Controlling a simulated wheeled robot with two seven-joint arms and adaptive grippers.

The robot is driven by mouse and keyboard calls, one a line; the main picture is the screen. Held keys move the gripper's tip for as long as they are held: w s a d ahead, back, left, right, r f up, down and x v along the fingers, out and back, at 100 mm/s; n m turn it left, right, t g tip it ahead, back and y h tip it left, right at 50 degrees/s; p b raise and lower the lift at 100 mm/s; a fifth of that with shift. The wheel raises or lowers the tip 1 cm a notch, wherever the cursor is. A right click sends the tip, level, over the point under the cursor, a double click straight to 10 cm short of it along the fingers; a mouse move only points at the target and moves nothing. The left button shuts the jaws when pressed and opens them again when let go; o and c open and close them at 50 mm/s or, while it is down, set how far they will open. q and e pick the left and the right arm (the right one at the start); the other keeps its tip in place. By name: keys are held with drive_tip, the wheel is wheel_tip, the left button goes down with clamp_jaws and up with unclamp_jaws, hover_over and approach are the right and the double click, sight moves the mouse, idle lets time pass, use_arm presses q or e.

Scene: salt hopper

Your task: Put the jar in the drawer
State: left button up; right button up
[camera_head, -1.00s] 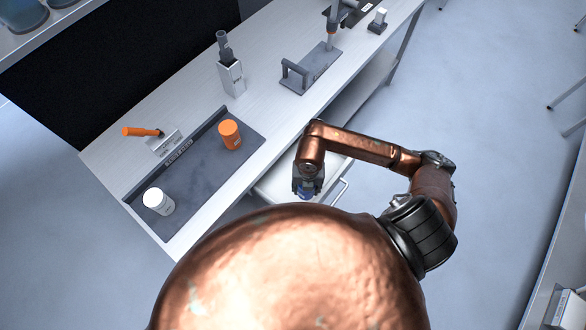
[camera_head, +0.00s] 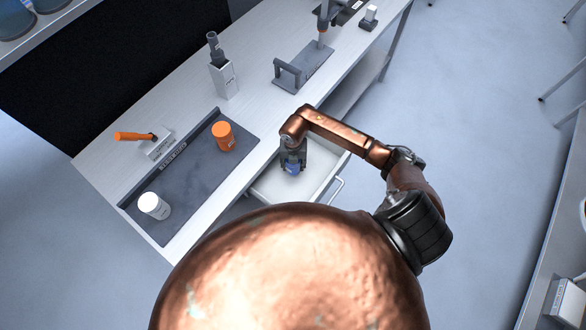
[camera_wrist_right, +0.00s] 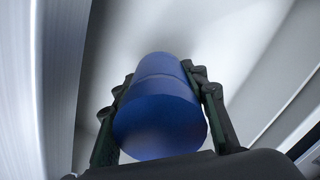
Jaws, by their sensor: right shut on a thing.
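My right gripper (camera_head: 292,168) is shut on a blue jar (camera_head: 291,170), over the open drawer (camera_head: 265,188). In the right wrist view the blue jar (camera_wrist_right: 160,105) sits between the two dark fingers of my gripper (camera_wrist_right: 165,85), with the white drawer floor (camera_wrist_right: 240,45) behind it. I cannot tell whether the jar touches the floor. The drawer is pulled out from under the bench, with its handle on the right. My left gripper is not in view.
A dark tray (camera_head: 190,185) on the bench (camera_head: 255,105) holds an orange jar (camera_head: 222,136) and a white jar (camera_head: 154,205). An orange-handled tool (camera_head: 135,136) lies beside the tray. A grey holder (camera_head: 224,78) and a dark stand (camera_head: 300,72) are farther back.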

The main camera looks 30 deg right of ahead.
sight(293, 169)
drive_tip(key=shift+f, duration=1.45)
drive_tip(key=shift+f, duration=0.1)
drive_tip(key=o, duration=1.3)
wheel_tip(293, 169, up, 12)
drive_tip(key=shift+r, duration=0.15)
